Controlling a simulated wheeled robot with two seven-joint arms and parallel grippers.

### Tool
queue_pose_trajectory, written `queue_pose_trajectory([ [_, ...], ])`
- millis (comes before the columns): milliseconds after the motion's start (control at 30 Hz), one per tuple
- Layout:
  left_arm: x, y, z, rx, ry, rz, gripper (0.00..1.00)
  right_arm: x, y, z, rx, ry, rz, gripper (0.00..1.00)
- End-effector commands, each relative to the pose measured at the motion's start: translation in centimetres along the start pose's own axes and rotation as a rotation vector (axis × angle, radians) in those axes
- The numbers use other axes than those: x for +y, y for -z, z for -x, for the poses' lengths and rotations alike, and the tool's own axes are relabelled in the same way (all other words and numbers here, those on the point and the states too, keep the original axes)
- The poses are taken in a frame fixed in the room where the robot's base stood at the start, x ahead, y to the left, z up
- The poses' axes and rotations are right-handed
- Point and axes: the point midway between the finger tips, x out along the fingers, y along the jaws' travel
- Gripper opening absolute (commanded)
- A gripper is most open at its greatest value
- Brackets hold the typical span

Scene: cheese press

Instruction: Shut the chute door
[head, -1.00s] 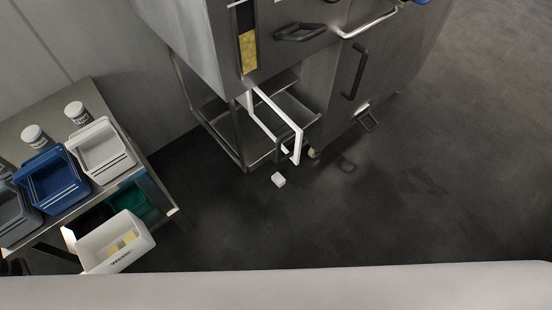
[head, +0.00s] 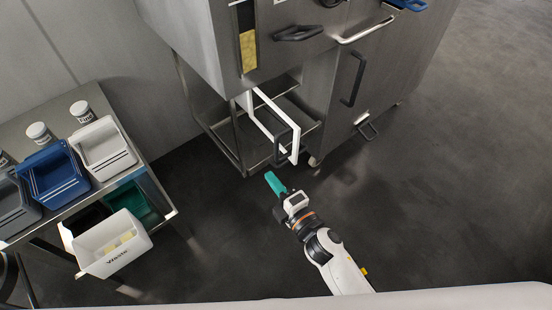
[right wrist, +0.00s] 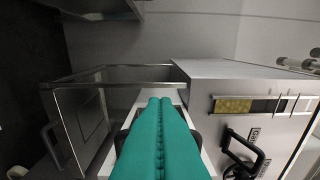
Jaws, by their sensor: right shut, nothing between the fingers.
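The chute door appears to be the white-edged panel (head: 262,116) with a dark handle (head: 282,147). It sticks out, standing open, below the steel press cabinet (head: 190,40). My right gripper (head: 271,178) has teal fingers, shut and empty, just in front of and below the door's near edge. In the right wrist view the shut fingers (right wrist: 160,105) point toward the door and cover most of it. Parts of a white edge and dark handle show on both sides of them. Whether they touch the door, I cannot tell. My left gripper is out of view.
A steel side table (head: 165,205) at left holds white, blue and grey tubs and jars. A white bin (head: 115,258) sits on its lower shelf. Dark handles (head: 353,78) stick out of the cabinet front. Open floor (head: 440,200) lies to the right.

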Motion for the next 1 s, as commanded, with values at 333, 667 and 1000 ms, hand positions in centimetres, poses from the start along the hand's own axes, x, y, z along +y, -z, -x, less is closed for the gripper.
queue_pose_trajectory([
  [333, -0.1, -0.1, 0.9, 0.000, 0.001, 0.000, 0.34, -0.1, 2.4, -4.7, 0.001, -0.002, 0.000, 0.00],
  [667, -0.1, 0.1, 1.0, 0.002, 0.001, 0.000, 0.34, 0.1, 3.9, -5.0, 0.000, -0.001, -0.003, 0.00],
  [1000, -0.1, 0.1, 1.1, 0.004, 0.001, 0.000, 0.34, 0.1, 4.1, -5.0, -0.007, -0.001, -0.002, 0.00],
])
